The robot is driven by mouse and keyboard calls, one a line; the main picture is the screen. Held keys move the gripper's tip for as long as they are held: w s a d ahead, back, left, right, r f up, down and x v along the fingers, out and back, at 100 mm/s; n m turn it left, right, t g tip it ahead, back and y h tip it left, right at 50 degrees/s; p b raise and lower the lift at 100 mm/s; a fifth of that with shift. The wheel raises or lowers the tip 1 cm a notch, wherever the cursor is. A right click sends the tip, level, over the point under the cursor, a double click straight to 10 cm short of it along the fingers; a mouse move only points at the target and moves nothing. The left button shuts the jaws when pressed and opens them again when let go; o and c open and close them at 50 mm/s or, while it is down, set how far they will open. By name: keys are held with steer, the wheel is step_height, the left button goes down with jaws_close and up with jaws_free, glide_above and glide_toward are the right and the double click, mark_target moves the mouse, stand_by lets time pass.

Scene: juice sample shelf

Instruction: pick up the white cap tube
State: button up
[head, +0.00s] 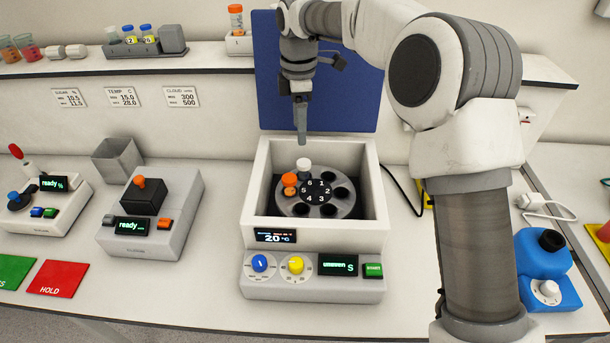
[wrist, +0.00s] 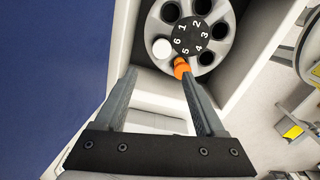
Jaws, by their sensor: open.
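The white cap tube (head: 304,165) sits in the rotor (head: 296,209) of the open-topped machine, with its white cap showing on top. In the wrist view its round cap (wrist: 162,48) is seen from above, just beyond my left fingertip. An orange cap tube (head: 289,180) stands beside it in the rotor, near slot 5; it also shows in the wrist view (wrist: 181,67), near the right fingertip. My gripper (head: 301,139) is above the rear of the machine's well. In the wrist view its two fingers (wrist: 157,72) are apart and nothing is held.
The machine's white walls (head: 260,170) surround the rotor closely. A blue panel (head: 355,90) stands behind it. A shelf (head: 190,60) with tubes and racks runs along the back. Other devices stand left (head: 185,200) and right (head: 545,265).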

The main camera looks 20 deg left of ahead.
mark_target(304, 162)
step_height(304, 162, down, 7)
steer(key=shift+f, duration=0.1)
steer(key=f, duration=0.3)
steer(key=d+f+p, duration=0.1)
steer(key=f, duration=0.1)
steer(key=shift+f, duration=0.3)
steer(key=shift+w, duration=0.1)
jaws_close()
